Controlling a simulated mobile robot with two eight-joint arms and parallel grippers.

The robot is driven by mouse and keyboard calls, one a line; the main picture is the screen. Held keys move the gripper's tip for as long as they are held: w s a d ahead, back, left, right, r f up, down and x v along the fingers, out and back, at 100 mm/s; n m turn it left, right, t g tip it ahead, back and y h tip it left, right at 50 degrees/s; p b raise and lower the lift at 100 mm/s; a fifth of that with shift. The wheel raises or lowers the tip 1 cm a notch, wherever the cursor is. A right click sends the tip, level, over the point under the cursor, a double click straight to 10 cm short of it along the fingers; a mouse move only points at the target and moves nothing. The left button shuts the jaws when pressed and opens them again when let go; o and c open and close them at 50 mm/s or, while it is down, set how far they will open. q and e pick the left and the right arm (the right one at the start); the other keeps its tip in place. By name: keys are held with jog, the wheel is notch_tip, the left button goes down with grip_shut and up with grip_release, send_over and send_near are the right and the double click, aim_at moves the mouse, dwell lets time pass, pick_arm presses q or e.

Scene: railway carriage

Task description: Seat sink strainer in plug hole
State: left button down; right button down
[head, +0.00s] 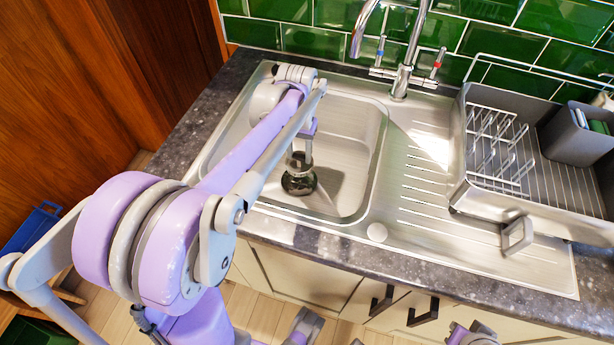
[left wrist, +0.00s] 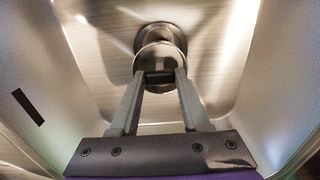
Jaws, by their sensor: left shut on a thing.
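My left gripper (head: 301,160) reaches down into the steel sink bowl (head: 345,150). In the left wrist view its two fingers (left wrist: 160,78) are closed on the dark knob of the sink strainer (left wrist: 160,60), a shiny round metal piece. The plug hole (left wrist: 160,32) shows as a round ring just beyond the strainer, partly hidden by it. In the head view a dark round shape (head: 299,184) lies right below the fingertips on the bowl floor. I cannot tell whether the strainer touches the plug hole or hangs just above it.
A chrome tap (head: 402,75) stands behind the bowl. The ridged drainer (head: 425,195) is to the right, with a dish rack (head: 490,150) and a grey caddy (head: 577,135). Bowl walls surround my left gripper. Green tiles (head: 300,40) back the dark worktop (head: 190,135).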

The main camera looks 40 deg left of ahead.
aim_at(299, 166)
pick_arm(q)
notch_tip(299, 166, down, 4)
jog(key=shift+s+a+f, duration=0.1)
jog(key=shift+s, duration=0.05)
jog(key=shift+f+b, duration=0.45)
jog(key=shift+f, duration=1.45)
jog(key=shift+f, duration=0.1)
jog(key=c, duration=0.8)
grip_release()
jog(key=shift+f, duration=0.15)
jog(key=shift+c, duration=0.2)
jog(key=o, duration=0.5)
jog(key=shift+c, duration=0.2)
jog(key=shift+r, duration=0.6)
notch_tip(299, 166, up, 11)
jog(key=shift+r+p, duration=0.2)
jog(key=shift+p, duration=0.6)
